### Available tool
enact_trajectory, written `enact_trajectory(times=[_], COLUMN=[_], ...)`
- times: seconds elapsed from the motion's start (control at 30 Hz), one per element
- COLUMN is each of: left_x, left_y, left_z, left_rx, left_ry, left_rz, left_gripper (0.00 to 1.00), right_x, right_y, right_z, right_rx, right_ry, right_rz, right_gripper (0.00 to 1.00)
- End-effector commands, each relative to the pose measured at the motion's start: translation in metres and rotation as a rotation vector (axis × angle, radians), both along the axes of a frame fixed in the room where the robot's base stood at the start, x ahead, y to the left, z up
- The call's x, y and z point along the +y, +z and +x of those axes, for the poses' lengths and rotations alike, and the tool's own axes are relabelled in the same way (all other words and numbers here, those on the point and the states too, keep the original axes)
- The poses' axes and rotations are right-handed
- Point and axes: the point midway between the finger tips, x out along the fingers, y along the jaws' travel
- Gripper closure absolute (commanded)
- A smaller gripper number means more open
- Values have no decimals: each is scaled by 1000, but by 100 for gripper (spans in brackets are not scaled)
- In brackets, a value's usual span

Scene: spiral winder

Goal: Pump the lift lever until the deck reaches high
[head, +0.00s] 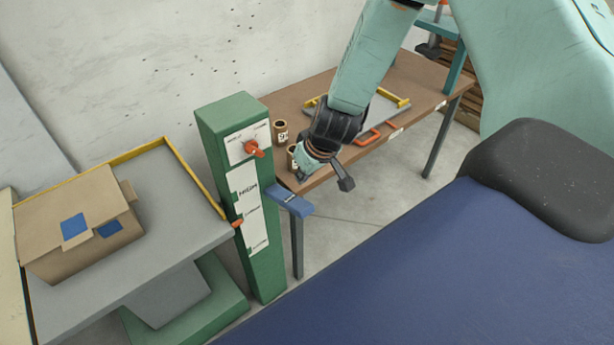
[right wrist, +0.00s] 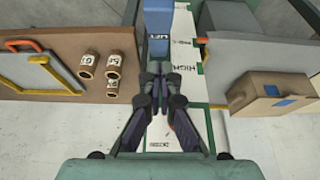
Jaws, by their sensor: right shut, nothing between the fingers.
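The lift lever (head: 289,200) is a blue bar standing out from the right side of a green post (head: 262,270). My right gripper (head: 301,175) is shut and empty just above and behind the lever's outer end, partly hidden by my wrist. In the right wrist view the shut fingers (right wrist: 160,84) point towards the blue lever (right wrist: 157,28); I cannot tell whether they touch it. The grey deck (head: 190,215) has a yellow rim. An orange pointer (head: 237,223) at its edge sits below the HIGH label (head: 248,190), near the middle label. My left gripper is out of view.
A cardboard box (head: 80,220) with blue patches rests on the deck. An orange knob (head: 254,149) sits high on the post. Behind, a brown table (head: 303,92) holds small labelled canisters (head: 280,131) and a yellow-edged tray with orange handles.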

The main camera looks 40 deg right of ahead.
Motion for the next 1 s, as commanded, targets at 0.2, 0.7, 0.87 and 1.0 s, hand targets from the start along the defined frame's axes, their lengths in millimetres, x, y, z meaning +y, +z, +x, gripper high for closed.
enact_trajectory(times=[0.2,0.7,0.87,1.0], left_x=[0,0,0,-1], left_y=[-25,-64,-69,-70], left_z=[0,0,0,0], left_rx=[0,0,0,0], left_ry=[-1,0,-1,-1], left_rz=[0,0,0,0], left_gripper=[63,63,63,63], right_x=[1,1,0,0], right_y=[-29,-82,-91,-93], right_z=[10,14,9,8], right_rx=[0,1,1,0], right_ry=[1,0,1,0], right_rz=[-2,1,0,1], right_gripper=[100,100,100,100])
